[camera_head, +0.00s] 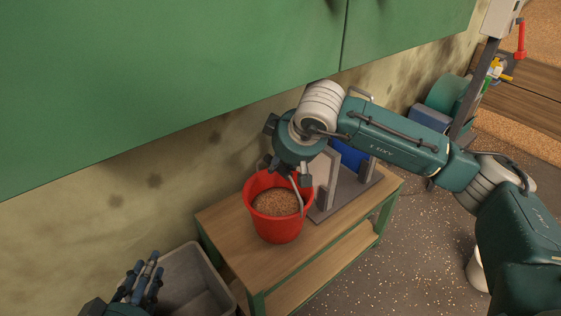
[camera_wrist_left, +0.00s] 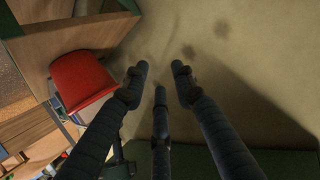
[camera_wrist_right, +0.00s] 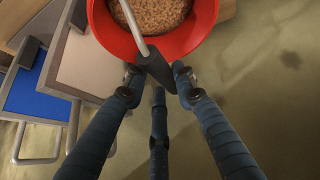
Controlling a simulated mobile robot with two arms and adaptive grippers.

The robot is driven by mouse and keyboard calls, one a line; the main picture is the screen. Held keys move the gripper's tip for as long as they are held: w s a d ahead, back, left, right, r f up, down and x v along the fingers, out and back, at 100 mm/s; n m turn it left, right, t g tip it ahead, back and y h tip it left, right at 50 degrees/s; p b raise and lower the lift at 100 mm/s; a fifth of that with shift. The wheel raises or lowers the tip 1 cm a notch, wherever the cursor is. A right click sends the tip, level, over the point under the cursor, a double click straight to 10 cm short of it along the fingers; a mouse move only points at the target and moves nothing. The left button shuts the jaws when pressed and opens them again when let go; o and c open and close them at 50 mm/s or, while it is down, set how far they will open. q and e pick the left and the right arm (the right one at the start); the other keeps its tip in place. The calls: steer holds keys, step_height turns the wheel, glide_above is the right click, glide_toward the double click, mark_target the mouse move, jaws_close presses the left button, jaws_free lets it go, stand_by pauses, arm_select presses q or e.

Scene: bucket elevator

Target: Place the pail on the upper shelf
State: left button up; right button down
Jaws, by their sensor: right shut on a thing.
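The red pail (camera_head: 278,230), filled with brown grain (camera_head: 276,202), is upright at the wooden top (camera_head: 225,222) of a two-level bench. I cannot tell whether its base touches the top. A lower shelf (camera_head: 330,266) lies beneath. My right gripper (camera_head: 292,180) is above the pail, shut on its handle; in the right wrist view the dark handle grip (camera_wrist_right: 155,66) sits at the fingertips. My left gripper (camera_head: 143,270) is at lower left, apart from the pail, with its fingers spread and empty. The pail also shows in the left wrist view (camera_wrist_left: 82,80).
A large green cabinet (camera_head: 160,80) hangs on the wall above the bench. A grey stand (camera_head: 345,195) with a blue part (camera_head: 348,155) stands on the bench right of the pail. A grey bin (camera_head: 190,275) is at left. Speckled floor (camera_head: 400,260) lies open at right.

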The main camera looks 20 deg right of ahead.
steer(key=shift+r, duration=0.35)
arm_select(q)
steer(key=shift+r, duration=0.2)
arm_select(e)
steer(key=shift+f, duration=0.1)
steer(key=c, duration=1.6)
jaws_free()
steer(key=shift+f, duration=0.25)
steer(key=shift+o, duration=1.1)
steer(key=shift+s+r, duration=0.1)
arm_select(q)
steer(key=shift+d, duration=0.1)
